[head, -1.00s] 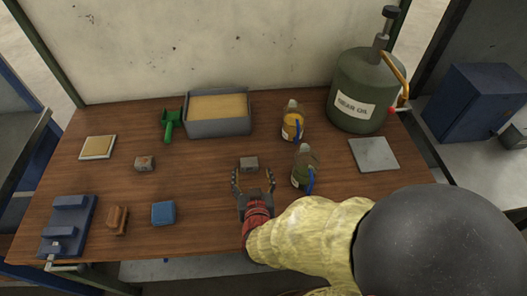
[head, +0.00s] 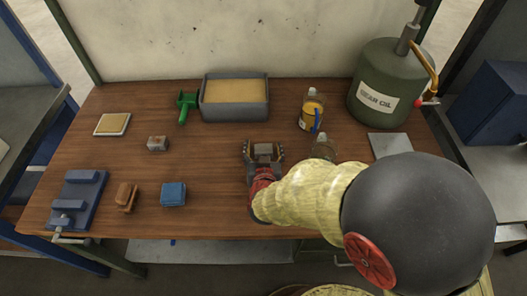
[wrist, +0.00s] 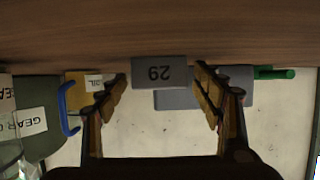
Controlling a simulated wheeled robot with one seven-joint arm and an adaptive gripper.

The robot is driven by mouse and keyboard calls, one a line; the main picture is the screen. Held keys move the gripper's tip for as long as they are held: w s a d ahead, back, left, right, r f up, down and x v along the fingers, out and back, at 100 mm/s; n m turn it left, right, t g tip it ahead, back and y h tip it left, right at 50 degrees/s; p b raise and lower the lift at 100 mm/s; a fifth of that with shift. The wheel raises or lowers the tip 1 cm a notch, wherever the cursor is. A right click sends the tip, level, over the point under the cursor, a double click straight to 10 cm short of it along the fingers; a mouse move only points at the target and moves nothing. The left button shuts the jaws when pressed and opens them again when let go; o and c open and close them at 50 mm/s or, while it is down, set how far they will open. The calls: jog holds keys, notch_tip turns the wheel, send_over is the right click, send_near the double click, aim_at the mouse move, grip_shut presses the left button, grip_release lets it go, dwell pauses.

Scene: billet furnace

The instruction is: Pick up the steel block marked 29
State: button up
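The steel block marked 29 (head: 263,150) is a small grey block on the wooden table. In the wrist view the block (wrist: 160,70) shows its number upside down on the face toward me. My gripper (head: 264,147) is open, with one finger on each side of the block. In the wrist view my gripper (wrist: 160,77) shows a narrow gap between each fingertip and the block, so neither finger appears to touch it. How deep the block sits between the fingers is hard to tell.
Behind the block stands a grey sand tray (head: 235,116). To the right are an orange bottle (head: 311,114), a clear bottle (head: 324,147) and a green gear oil can (head: 385,85). Another small block (head: 157,143), a blue block (head: 173,194) and a vise (head: 78,195) are left.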

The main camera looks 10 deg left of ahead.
jog(key=shift+c, duration=1.2)
grip_shut()
jog(key=shift+r, duration=0.1)
